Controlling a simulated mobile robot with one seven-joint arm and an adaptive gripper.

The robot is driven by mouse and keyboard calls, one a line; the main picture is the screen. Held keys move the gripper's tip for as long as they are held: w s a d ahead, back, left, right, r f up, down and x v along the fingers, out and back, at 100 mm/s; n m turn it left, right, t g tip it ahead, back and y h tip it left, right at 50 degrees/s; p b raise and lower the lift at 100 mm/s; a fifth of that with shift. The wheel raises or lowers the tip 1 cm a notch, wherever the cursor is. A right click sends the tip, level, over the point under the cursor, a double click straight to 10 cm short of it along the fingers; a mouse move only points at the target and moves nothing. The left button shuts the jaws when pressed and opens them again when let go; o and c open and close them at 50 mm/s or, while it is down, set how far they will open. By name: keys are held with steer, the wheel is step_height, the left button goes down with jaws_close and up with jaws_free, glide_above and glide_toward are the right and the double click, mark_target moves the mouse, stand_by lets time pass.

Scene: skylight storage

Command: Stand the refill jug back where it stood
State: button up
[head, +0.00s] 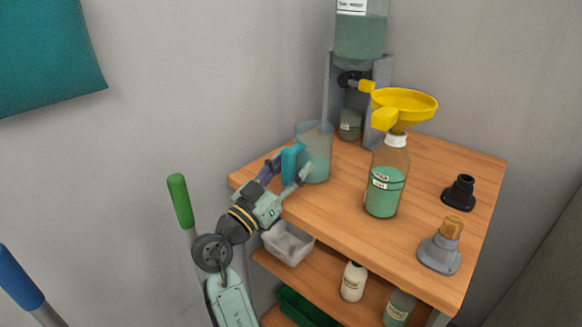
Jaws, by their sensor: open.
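The refill jug (318,150) is a clear, bluish, see-through vessel with a teal handle (291,164) on its left side. It is upright at the left part of the wooden shelf top (340,210), and its base appears to rest on the wood. My gripper (289,168) is open at the handle, with one finger on each side of it. Whether either finger touches the handle cannot be told.
A bottle of green liquid (384,190) with a yellow funnel (403,105) stands right of the jug. A dispenser (361,40) is behind. A black fitting (460,192) and a grey-based amber piece (441,248) are at right.

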steer(key=shift+f, duration=0.1)
stand_by(0.4)
steer(key=shift+b+v, duration=2.15)
steer(key=shift+v, duration=1.8)
step_height(320, 180, up, 10)
